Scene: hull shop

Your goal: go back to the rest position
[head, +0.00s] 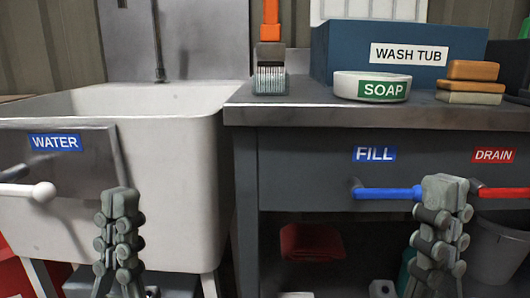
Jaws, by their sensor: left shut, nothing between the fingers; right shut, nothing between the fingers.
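My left gripper (120,203) is shut and empty, upright in front of the white sink (180,150) at the lower left of the head view. My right gripper (445,192) is shut and empty, upright in front of the grey bench. It overlaps the gap between the blue FILL lever (388,193) and the red DRAIN lever (503,193). I cannot tell whether it touches either lever.
The white-ended WATER lever (28,192) is at the far left. A brush (270,70), a SOAP dish (372,87), stacked blocks (470,82) and the blue WASH TUB (345,50) stand on the bench top (300,108). A bucket (497,250) is below right.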

